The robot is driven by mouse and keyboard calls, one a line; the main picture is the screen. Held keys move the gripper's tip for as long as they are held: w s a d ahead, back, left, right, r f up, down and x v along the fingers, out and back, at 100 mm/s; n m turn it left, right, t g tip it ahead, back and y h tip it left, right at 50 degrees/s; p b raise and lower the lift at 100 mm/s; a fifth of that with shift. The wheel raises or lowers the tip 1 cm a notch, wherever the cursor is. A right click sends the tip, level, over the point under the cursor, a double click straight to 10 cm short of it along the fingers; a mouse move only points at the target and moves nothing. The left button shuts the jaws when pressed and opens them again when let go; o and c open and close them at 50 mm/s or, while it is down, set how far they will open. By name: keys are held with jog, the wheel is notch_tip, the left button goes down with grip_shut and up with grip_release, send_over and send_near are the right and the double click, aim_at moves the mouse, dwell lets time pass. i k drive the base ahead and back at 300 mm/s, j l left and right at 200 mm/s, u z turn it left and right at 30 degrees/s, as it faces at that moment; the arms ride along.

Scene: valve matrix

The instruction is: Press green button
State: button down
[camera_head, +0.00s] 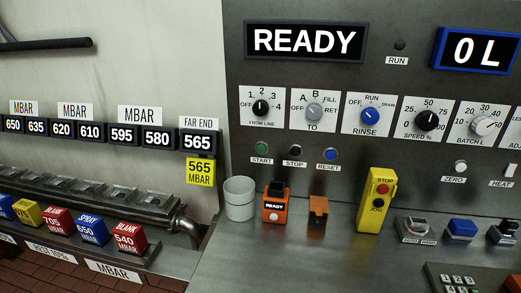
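The green button (261,149) is a small round button on the grey upright panel, with a START label under it. It sits below the FROM LINE knob, at the left end of a short row. The black STOP button (295,149) and the blue RESET button (330,153) are to its right. Nothing covers the green button. I cannot tell from this view whether it is pressed in. My gripper does not show in this view.
A grey cup (239,198), an orange READY device (277,203), an orange block (317,213) and a yellow STOP/JOG pendant (376,200) stand on the ledge below the buttons. Knobs, including the blue RINSE knob (370,115), are above. The READY display (304,41) is lit.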

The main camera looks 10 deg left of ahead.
aim_at(262, 148)
jog(key=i+j+z, duration=0.45)
jog(key=i+j, duration=0.25)
jog(key=i, duration=0.1)
